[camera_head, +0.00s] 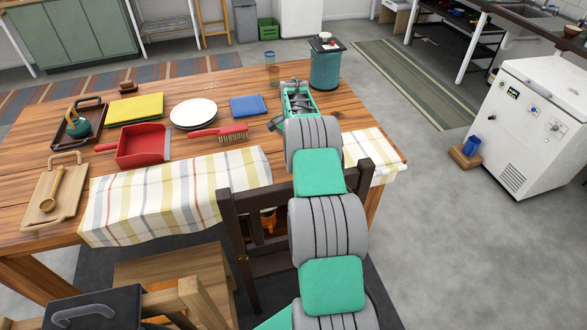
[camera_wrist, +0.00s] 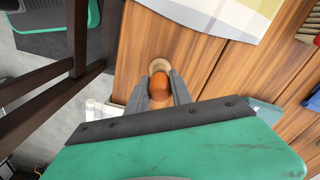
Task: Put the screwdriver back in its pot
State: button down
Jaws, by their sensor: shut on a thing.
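My gripper (camera_wrist: 159,92) is shut on an orange, rounded handle (camera_wrist: 158,86), which looks like the screwdriver's. I see it nearly end-on in the wrist view, and its shaft is hidden. A pale tan round piece (camera_wrist: 160,66) shows just past the fingertips, above the handle in the picture. I cannot tell whether it is part of the screwdriver or a separate thing under it. In the head view my gripper (camera_head: 296,98) is over the right end of the wooden table (camera_head: 215,85), and its own body hides what it holds. I cannot surely pick out the pot.
Clear banded cylinders (camera_head: 272,74) stand at the table's far edge, close behind my gripper. A teal drum with a dark top (camera_head: 325,68) stands at the far right corner. A blue book (camera_head: 248,105), red brush (camera_head: 218,132) and white plate (camera_head: 193,113) lie left. A dark chair (camera_head: 245,235) stands in front.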

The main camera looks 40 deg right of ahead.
jog(key=shift+f+b, duration=0.3)
jog(key=shift+f, duration=0.15)
dwell(0.6)
jog(key=c, duration=1.1)
grip_release()
jog(key=shift+o, duration=0.2)
